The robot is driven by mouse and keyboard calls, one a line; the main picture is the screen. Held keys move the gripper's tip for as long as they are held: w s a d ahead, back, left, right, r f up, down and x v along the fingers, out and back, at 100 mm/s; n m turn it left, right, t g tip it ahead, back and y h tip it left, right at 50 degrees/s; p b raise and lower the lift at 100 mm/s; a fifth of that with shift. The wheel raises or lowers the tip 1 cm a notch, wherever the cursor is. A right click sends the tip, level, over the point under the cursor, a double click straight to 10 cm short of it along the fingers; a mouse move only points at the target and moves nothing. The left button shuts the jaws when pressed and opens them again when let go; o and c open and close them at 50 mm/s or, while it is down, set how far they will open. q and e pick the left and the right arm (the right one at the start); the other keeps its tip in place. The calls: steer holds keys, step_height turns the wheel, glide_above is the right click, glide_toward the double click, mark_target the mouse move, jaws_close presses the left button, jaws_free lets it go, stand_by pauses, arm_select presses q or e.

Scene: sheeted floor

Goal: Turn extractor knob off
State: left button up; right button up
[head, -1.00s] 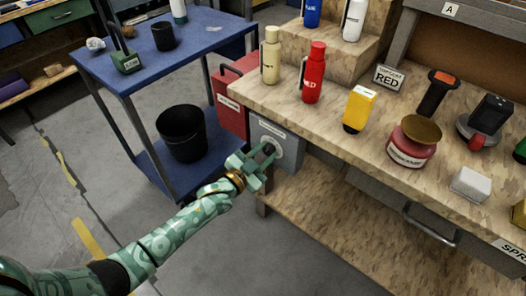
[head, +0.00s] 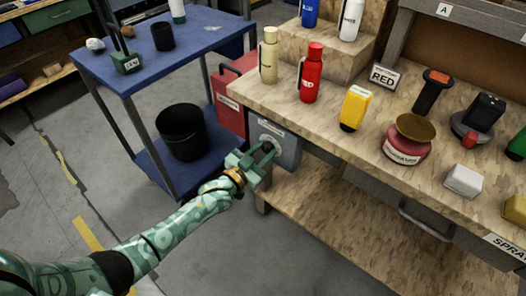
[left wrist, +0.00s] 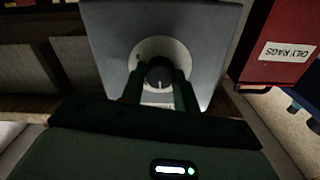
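The extractor knob is a dark round knob (left wrist: 160,74) on a pale round plate, on a grey box (left wrist: 205,45) seen face-on in the left wrist view. In the head view the grey box (head: 288,150) hangs at the bench's left end, with the knob mostly hidden behind my gripper. My left gripper (head: 262,158) is at the front of the box. In the left wrist view its two dark fingers (left wrist: 160,88) stand apart on either side of the knob, with a gap showing; contact cannot be made out. My right gripper is not in view.
A red box labelled oily rags (left wrist: 285,50) is beside the grey box. The wooden bench (head: 330,125) carries bottles and tools. A blue cart (head: 150,75) with a black bin (head: 181,133) stands to the left. Floor in front is clear.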

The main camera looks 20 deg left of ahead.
arm_select(q)
steer(key=o, duration=0.3)
steer(key=shift+f, duration=0.1)
steer(key=shift+o, duration=0.2)
steer(key=shift+s, duration=0.15)
steer(key=p+v, duration=0.5)
steer(key=v, duration=1.1)
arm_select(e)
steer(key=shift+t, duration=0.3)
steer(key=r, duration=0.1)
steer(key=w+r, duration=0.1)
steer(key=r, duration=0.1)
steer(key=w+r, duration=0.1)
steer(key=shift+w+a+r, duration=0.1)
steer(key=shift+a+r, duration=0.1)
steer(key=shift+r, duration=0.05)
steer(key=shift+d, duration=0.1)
